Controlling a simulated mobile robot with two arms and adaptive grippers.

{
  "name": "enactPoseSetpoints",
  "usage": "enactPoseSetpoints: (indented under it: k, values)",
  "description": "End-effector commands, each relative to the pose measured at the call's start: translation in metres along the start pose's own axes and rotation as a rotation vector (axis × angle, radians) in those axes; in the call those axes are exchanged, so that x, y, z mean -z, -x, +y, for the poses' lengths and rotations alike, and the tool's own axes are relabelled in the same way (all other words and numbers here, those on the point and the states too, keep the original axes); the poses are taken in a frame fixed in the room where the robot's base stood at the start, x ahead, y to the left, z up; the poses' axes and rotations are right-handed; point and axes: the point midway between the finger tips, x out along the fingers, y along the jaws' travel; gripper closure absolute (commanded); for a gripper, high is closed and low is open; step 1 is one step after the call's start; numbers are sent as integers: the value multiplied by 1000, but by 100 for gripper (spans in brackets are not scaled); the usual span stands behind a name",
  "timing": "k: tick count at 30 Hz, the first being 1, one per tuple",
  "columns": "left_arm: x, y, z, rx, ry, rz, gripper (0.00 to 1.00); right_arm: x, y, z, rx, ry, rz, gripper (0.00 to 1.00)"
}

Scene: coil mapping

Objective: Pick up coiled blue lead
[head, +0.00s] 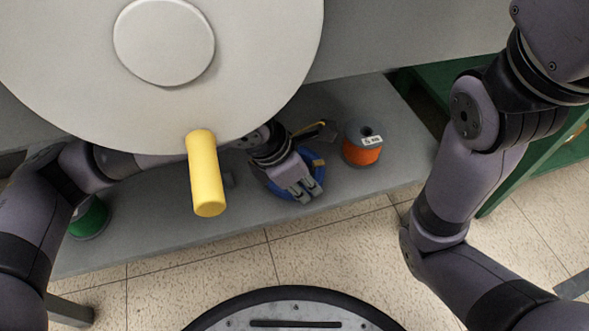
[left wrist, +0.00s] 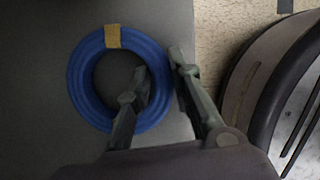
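The coiled blue lead is a thick blue ring with a tan band, seen from above in the left wrist view (left wrist: 82,82). In the head view (head: 314,167) it lies at the grey shelf, partly hidden by my left gripper (head: 302,192). In the left wrist view my left gripper (left wrist: 158,66) has one finger inside the ring and one outside. The fingers close in against both sides of the ring's right part. I cannot tell whether the coil is clear of the shelf. My right gripper is out of view.
An orange spool (head: 361,153) stands right of the coil on the grey shelf (head: 385,182), and a green spool (head: 90,220) stands at the left. A grey disc (head: 265,70) with a yellow handle (head: 206,175) overhangs the shelf. Green furniture (head: 530,170) is at the right.

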Motion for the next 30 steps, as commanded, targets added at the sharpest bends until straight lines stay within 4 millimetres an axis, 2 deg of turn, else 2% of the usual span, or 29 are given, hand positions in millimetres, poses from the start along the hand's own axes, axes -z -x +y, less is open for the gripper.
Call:
enactPoseSetpoints:
  k: [8,26,30]
  values:
    - [0,0,0,-1,0,0,100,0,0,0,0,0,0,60]
    - [-3,6,1,-2,-1,-2,100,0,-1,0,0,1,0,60]
    - [-1,6,-15,1,-5,-2,100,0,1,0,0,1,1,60]
